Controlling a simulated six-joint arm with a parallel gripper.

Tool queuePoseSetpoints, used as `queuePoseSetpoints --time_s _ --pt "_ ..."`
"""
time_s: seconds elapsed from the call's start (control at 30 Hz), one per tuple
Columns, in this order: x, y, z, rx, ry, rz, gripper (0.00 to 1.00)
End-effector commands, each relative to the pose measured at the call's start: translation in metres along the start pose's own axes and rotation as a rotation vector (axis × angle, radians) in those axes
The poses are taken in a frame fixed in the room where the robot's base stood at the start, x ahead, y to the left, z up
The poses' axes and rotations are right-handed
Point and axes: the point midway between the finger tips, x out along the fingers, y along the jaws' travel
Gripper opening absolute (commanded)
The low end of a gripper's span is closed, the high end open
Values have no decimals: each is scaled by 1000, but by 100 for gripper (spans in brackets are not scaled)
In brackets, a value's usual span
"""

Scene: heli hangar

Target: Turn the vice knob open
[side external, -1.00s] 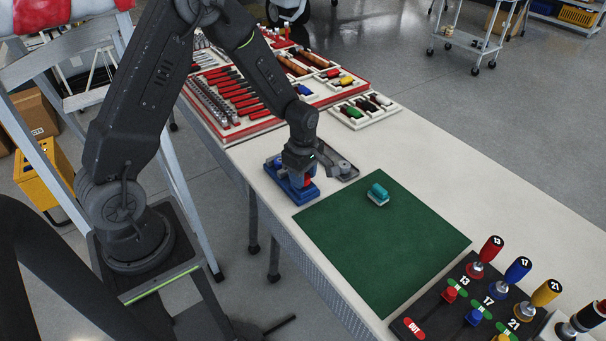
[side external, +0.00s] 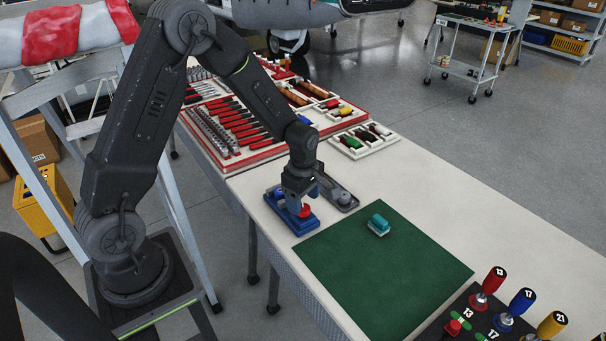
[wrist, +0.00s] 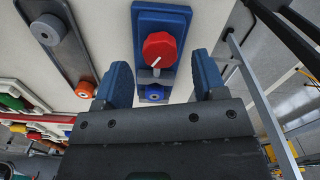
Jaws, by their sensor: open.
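The vice is a blue block (side external: 288,218) on the white bench, beside the green mat. Its red knob (side external: 304,211) faces up, and in the wrist view the red knob (wrist: 160,48) carries a white pointer line slanting down and left. The blue vice base (wrist: 178,14) shows around it, with a smaller blue round part (wrist: 154,94) below the knob. My gripper (wrist: 160,78) is open and empty. Its two blue-padded fingers stand apart to the left and right of the knob, and I see no contact. In the side view my gripper (side external: 303,197) is just above the vice.
A grey plate with round parts (side external: 342,199) lies right beside the vice. The green mat (side external: 380,265) holds a teal-and-white block (side external: 379,225). Tool trays (side external: 365,140) lie behind. A black panel with coloured handles (side external: 470,318) stands at the front right.

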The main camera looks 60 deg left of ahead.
Motion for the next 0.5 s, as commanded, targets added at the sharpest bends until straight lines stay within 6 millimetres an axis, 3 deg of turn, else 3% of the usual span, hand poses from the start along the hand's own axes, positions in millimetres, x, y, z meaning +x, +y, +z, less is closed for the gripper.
queuePoseSetpoints --time_s 0.3,0.5 --pt "-73 1 0 0 -1 6 64" --pt "-102 0 0 -1 0 3 64"
